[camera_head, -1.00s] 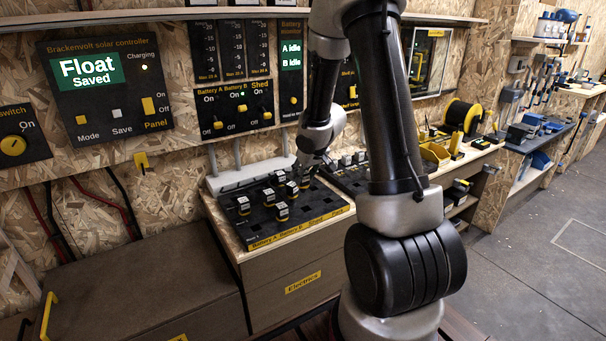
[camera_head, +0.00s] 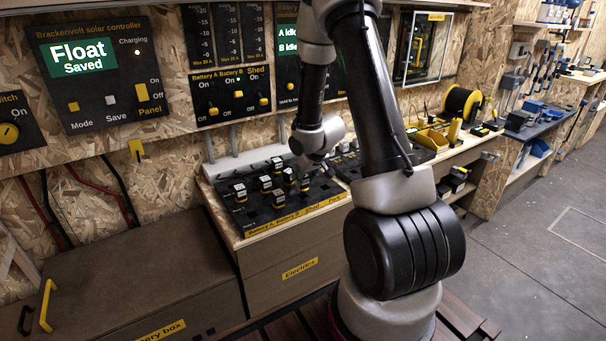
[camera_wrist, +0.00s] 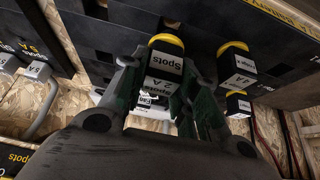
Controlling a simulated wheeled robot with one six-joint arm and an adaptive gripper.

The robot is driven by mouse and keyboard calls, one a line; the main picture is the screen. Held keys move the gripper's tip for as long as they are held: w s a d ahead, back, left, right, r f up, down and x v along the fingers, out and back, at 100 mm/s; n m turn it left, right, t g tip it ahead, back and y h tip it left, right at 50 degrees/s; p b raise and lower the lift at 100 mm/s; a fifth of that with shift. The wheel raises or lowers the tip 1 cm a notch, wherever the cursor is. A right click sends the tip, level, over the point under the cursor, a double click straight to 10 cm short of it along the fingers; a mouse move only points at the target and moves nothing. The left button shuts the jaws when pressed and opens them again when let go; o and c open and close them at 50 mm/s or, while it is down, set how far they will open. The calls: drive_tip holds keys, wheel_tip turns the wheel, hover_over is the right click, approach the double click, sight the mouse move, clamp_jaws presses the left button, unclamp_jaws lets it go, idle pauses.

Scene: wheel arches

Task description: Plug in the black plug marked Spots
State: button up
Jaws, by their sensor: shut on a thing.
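The Spots plug (camera_wrist: 166,60) is black with a yellow collar and a white label reading Spots and 2 A. It shows in the wrist view between the two fingers of my gripper (camera_wrist: 163,82), which is shut on it. Its collar end is close to the black socket panel (camera_wrist: 100,38); I cannot tell whether it touches or has entered a socket. In the head view my gripper (camera_head: 306,168) is low over the right part of the socket panel (camera_head: 254,217), and the held plug is hard to make out there.
Several other black plugs with white labels stand on the panel, such as one at its left (camera_head: 240,192). The solar controller (camera_head: 105,75) is on the wall. A yellow bin (camera_head: 430,139) is to the right.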

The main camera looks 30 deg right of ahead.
sight(303, 184)
drive_tip(key=shift+f, duration=0.2)
idle(0.6)
drive_tip(key=shift+f, duration=0.55)
drive_tip(key=shift+f, duration=0.15)
drive_tip(key=shift+f, duration=0.55)
drive_tip(key=shift+f, duration=0.1)
idle(0.4)
drive_tip(key=o, duration=1.1)
drive_tip(key=shift+o, duration=0.2)
